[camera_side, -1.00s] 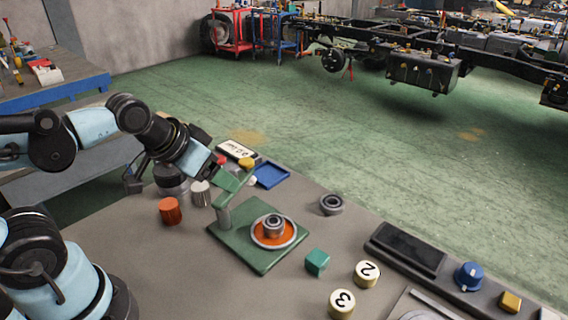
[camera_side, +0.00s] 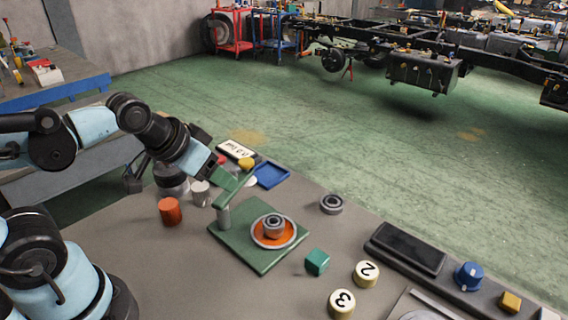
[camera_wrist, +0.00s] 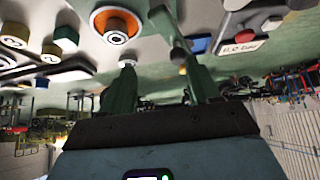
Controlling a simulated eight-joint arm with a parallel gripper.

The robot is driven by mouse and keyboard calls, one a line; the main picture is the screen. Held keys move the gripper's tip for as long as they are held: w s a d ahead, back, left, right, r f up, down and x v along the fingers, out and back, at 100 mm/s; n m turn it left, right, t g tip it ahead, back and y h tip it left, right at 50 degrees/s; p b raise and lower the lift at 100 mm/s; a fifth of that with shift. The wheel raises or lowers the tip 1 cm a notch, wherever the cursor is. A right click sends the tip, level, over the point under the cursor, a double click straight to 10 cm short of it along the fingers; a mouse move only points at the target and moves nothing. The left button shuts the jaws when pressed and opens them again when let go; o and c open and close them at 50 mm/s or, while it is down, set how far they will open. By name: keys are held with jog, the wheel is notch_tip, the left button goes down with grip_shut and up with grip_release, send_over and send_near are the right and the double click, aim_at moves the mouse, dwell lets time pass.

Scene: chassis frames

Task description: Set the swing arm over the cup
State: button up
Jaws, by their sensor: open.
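The green base plate (camera_side: 262,262) lies on the bench with a short grey post (camera_side: 223,217) at its left. The green swing arm (camera_side: 231,192) sits on the post and points up and right in the side view, away from the cup. The orange cup (camera_side: 261,238), ringed in pale grey with a dark metal ring in its middle, stands on the plate; it also shows in the wrist view (camera_wrist: 116,36). My gripper (camera_wrist: 157,60) is open, its green fingers apart, close by the swing arm (camera_wrist: 167,22). The side view does not show whether they touch.
A teal cube (camera_side: 317,262), numbered round blocks (camera_side: 366,274) and a loose metal ring (camera_side: 331,204) lie right of the plate. An orange cylinder (camera_side: 170,211) stands left. A blue tray (camera_side: 271,175) and a label sign (camera_side: 236,149) lie behind.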

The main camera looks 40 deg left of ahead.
jog(key=shift+w+r, duration=0.15)
jog(key=shift+r, duration=0.15)
jog(key=shift+c, duration=0.5)
jog(key=w+a+r+n+g, duration=0.3)
jog(key=w+r+n+g, duration=0.2)
jog(key=r+n+g, duration=0.25)
jog(key=shift+m+t, duration=0.25)
jog(key=shift+m, duration=0.1)
jog(key=f, duration=1.1)
jog(key=shift+w+d+f, duration=0.1)
jog(key=shift+d+f, duration=0.1)
jog(key=shift+d, duration=0.05)
grip_shut()
